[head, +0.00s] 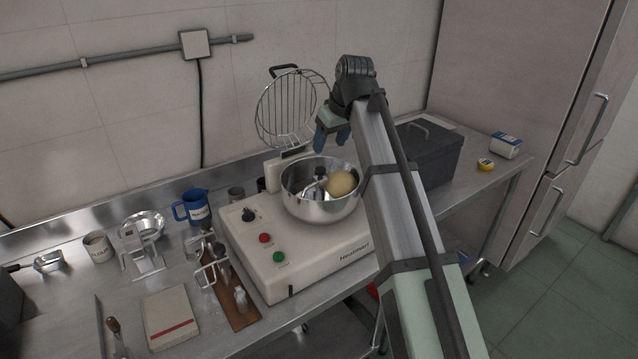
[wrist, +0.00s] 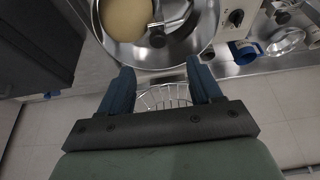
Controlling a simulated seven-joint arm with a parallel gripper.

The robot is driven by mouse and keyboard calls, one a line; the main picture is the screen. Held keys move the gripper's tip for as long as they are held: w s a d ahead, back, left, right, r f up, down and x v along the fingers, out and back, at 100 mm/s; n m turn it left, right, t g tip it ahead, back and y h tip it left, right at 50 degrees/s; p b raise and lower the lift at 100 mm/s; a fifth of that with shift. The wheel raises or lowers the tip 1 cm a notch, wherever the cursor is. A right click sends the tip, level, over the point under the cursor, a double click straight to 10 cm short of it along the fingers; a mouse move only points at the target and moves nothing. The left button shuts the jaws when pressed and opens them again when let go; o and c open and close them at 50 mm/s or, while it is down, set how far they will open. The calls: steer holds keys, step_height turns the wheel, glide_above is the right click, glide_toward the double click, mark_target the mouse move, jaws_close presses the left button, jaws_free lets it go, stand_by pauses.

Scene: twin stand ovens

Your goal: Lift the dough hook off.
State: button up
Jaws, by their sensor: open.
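The grey metal dough hook (head: 314,186) sits in the steel bowl (head: 322,211) of the white mixer (head: 300,255). In the wrist view the hook (wrist: 158,36) shows a round hub and arms reaching towards the bowl wall. A pale ball of dough (head: 341,183) lies beside the hook and also fills the top left of the wrist view (wrist: 127,16). My gripper (head: 332,143) is open and empty, above the back side of the bowl. Its two blue fingers (wrist: 160,80) are apart, and the hook is not between them.
The wire guard (head: 291,108) stands raised behind the bowl. A dark box (head: 428,155) is right of my arm. A blue jug (head: 193,207), a metal bowl (head: 143,224) and a mug (head: 98,246) stand left of the mixer. A book (head: 170,317) lies at the front.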

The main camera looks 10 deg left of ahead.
mark_target(321, 169)
steer(key=x, duration=1.2)
steer(key=shift+w+f, duration=0.15)
steer(key=shift+f, duration=0.25)
steer(key=shift+c, duration=0.5)
steer(key=shift+d, duration=0.1)
jaws_close()
